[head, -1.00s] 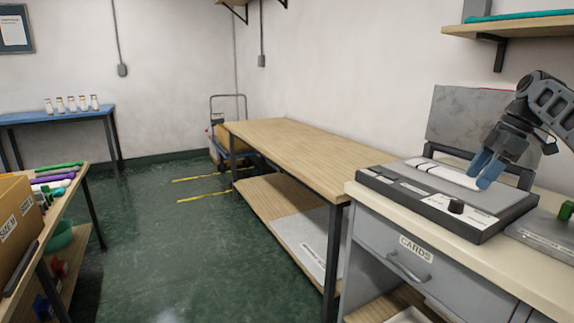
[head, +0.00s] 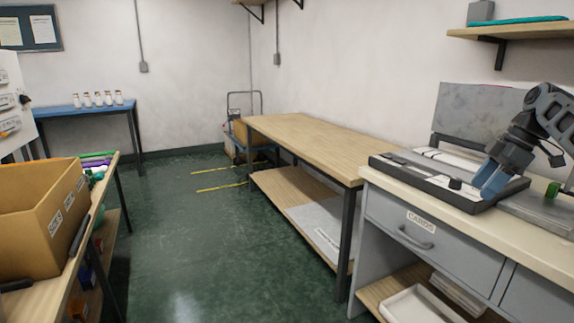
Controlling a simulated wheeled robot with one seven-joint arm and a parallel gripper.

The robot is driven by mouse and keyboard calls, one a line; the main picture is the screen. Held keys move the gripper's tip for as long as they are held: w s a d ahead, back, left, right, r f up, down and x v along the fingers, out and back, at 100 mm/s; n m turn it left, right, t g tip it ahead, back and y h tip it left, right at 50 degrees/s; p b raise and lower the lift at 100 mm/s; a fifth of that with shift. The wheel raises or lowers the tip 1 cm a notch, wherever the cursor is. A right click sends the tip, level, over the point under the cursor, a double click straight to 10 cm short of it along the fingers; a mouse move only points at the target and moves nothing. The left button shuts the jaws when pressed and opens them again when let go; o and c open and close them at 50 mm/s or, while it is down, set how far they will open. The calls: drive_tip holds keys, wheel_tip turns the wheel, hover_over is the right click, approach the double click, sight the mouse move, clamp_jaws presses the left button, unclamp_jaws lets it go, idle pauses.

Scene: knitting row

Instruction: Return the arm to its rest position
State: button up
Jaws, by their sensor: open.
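My gripper (head: 493,180), with blue fingers, hangs from my dark grey arm (head: 549,120) at the right of the head view. It points down over the right part of a flat grey-and-black device (head: 450,178) on the cream-topped counter. I see no thing held between the fingers. I cannot tell whether the fingertips touch the device. A pale strip lies on the device's top, left of the fingers.
The cream counter (head: 385,178) has a drawer marked CARDS (head: 415,232). A bare wooden table (head: 300,140) stands beyond it. A cardboard box (head: 40,222) sits on a bench at left. A cart (head: 243,130) stands at the back. The green floor (head: 190,240) between is clear.

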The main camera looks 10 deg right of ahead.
drive_tip(key=a+f+m+t+p, duration=0.1)
drive_tip(key=a+f, duration=0.4)
drive_tip(key=f, duration=0.4)
drive_tip(key=a+f+m+t+h, duration=0.1)
drive_tip(key=a+f, duration=0.4)
drive_tip(key=f, duration=0.4)
drive_tip(key=a+f+m+t+p, duration=0.1)
drive_tip(key=a+f+m, duration=0.1)
drive_tip(key=a+f, duration=0.5)
drive_tip(key=s+a+f+m+t+h+p, duration=0.1)
drive_tip(key=s+a+f+m, duration=0.1)
drive_tip(key=s+a+f, duration=0.45)
drive_tip(key=s+a+f+m+t+p, duration=0.15)
drive_tip(key=s+a+f, duration=0.25)
drive_tip(key=s+f, duration=0.55)
drive_tip(key=s+a+r+m+t+h, duration=0.15)
drive_tip(key=s+r, duration=0.35)
drive_tip(key=s, duration=0.8)
drive_tip(key=s+a+r+m+t+h, duration=0.1)
drive_tip(key=s+a+r+m+t, duration=0.3)
drive_tip(key=s, duration=0.9)
drive_tip(key=s+d+r+t+p, duration=0.1)
drive_tip(key=s+r, duration=0.6)
drive_tip(key=r, duration=0.5)
drive_tip(key=s+r+p, duration=0.1)
drive_tip(key=s+r, duration=0.7)
drive_tip(key=r, duration=0.4)
drive_tip(key=shift+d+r+t, duration=0.35)
drive_tip(key=shift+r+t, duration=0.05)
drive_tip(key=shift+y, duration=0.25)
